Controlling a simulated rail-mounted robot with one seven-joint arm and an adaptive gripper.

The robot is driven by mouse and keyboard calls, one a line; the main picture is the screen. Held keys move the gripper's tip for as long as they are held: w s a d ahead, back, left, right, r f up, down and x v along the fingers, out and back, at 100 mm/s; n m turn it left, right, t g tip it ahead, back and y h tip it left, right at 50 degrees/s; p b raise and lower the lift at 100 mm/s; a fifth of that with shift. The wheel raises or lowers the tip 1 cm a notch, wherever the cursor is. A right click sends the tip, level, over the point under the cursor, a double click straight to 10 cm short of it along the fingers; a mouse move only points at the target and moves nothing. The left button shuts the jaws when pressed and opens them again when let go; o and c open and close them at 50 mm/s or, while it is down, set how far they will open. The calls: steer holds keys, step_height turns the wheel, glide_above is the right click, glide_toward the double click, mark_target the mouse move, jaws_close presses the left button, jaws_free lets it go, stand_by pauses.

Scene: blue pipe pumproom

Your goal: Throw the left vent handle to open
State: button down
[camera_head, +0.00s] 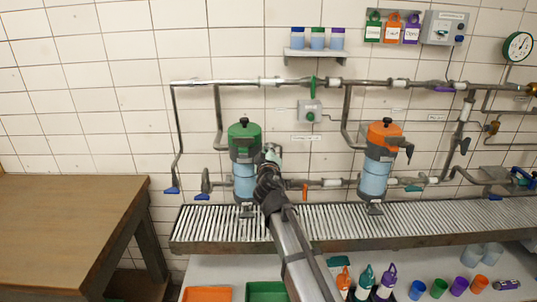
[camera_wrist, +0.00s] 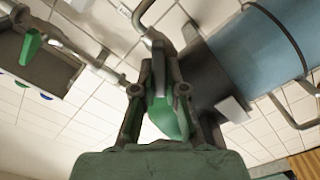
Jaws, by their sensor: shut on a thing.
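The left vessel has a green top (camera_head: 244,135) and a blue clear body (camera_head: 244,182); it stands upright on the grating. Its blue body (camera_wrist: 255,45) shows at the right of the wrist view, with a dark collar beside the gripper. My gripper (camera_head: 271,158) is at the right side of the green top in the head view. In the wrist view my gripper (camera_wrist: 160,95) has its two fingers on either side of a green handle (camera_wrist: 168,118) and is shut on it. The handle's grey mount is above the fingers. In the head view my gripper mostly hides the handle.
A similar vessel with an orange top (camera_head: 384,133) stands to the right. A pipe (camera_head: 260,82) with a green lever (camera_head: 313,88) runs above. The slatted grating (camera_head: 205,225) lies below, and a wooden table (camera_head: 65,215) is at the left.

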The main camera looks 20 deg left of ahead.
steer(key=n, duration=0.4)
steer(key=shift+a+f+n, duration=0.15)
steer(key=shift+f+n, duration=0.05)
steer(key=shift+n, duration=0.1)
steer(key=n, duration=0.4)
steer(key=shift+f, duration=0.2)
steer(key=c, duration=1.2)
jaws_free()
steer(key=shift+s, duration=0.1)
steer(key=v, duration=1.1)
steer(key=shift+s+f, duration=0.1)
steer(key=shift+s, duration=0.3)
